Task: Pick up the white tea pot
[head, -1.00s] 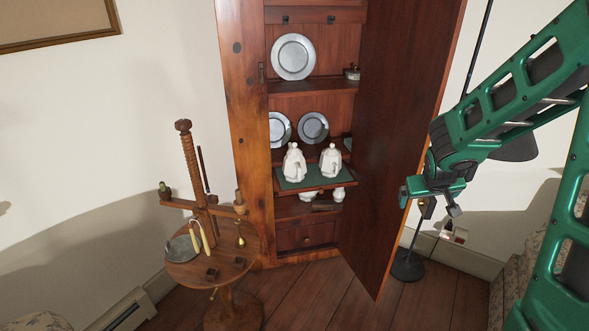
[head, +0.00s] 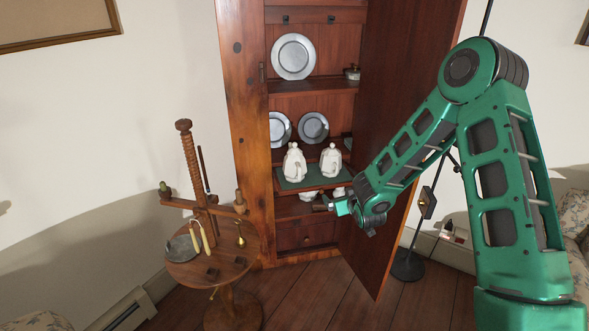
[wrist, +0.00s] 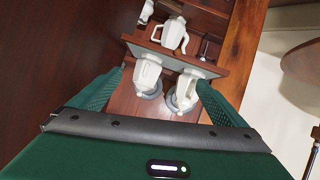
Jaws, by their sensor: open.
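Two white pots, the left one (head: 294,162) and the right one (head: 330,160), stand on the green mat of a cabinet shelf. Smaller white pieces (head: 307,196) show on the shelf below, partly hidden. My gripper (head: 337,206) is in front of the cabinet's lower shelves, right of centre; its fingers are small there. The wrist view looks upside down: the two pots (wrist: 148,75) (wrist: 186,91) appear between my open, empty fingers (wrist: 161,84), apart from them. A white teapot with handle and spout (wrist: 174,36) shows beyond the shelf edge, probably on the lower shelf.
The open cabinet door (head: 405,130) stands close to my arm on the right. Pewter plates (head: 313,127) lean behind the pots. A round wooden stand (head: 225,275) with tools is at the left. A dark floor lamp base (head: 408,266) is beyond the door.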

